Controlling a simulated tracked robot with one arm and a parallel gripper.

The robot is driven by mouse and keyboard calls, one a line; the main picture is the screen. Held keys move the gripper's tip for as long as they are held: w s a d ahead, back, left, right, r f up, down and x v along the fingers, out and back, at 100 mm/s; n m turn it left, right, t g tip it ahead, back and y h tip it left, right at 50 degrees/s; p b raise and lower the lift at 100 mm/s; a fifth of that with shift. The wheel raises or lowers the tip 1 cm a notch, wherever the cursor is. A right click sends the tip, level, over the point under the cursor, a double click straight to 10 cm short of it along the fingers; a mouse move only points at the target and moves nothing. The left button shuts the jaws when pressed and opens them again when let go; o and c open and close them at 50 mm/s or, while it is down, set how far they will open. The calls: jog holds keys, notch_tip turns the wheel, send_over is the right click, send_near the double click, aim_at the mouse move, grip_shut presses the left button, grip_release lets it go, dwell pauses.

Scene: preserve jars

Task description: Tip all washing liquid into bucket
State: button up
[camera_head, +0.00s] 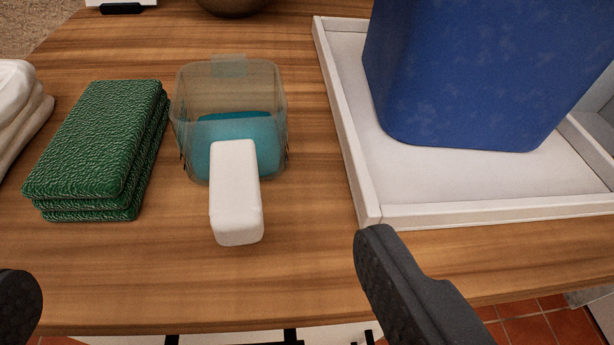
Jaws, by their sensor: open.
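A clear jug (228,98) stands upright on the wooden table, with blue-green washing liquid (228,130) in its lower part. Its white block-shaped handle (236,190) points toward me. A tall blue bucket (480,75) stands in a white tray at the right; its top is out of view. My gripper (195,270) is open and empty, its two dark fingers at the lower left edge and lower middle right. The handle lies ahead of the gap between the fingers, apart from both.
A stack of green scouring pads (98,150) sits close to the jug's left side. White folded cloth (18,105) lies at the far left. The white tray's raised rim (350,150) stands right of the jug. A dark round bowl (232,5) is behind. Bare table lies in front of the handle.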

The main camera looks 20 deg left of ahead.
jog(key=w+d+r+m+t+h, duration=0.1)
jog(key=w+d+r+t+h, duration=0.15)
jog(key=r, duration=0.75)
jog(key=w+d+r+m+t+h, duration=0.15)
jog(key=d+r, duration=0.25)
jog(key=r, duration=0.5)
jog(key=w+d+r+m+t+h, duration=0.1)
jog(key=w+d+r+t+h, duration=0.15)
jog(key=r, duration=0.75)
jog(key=s+d+r+m+h, duration=0.2)
jog(key=s+r, duration=0.1)
jog(key=r, duration=0.4)
jog(key=s+d+r+m+h, duration=0.1)
jog(key=s+d+r+h, duration=0.2)
jog(key=r, duration=0.5)
jog(key=s+r+m+g+y, duration=0.1)
jog(key=s+r+y, duration=0.1)
jog(key=s+r, duration=0.8)
jog(key=s, duration=0.3)
jog(key=shift+s+a+y, duration=0.2)
jog(key=shift+y, duration=0.15)
jog(key=shift+f+m+g, duration=0.1)
jog(key=shift+m+g, duration=0.15)
jog(key=shift+c, duration=0.3)
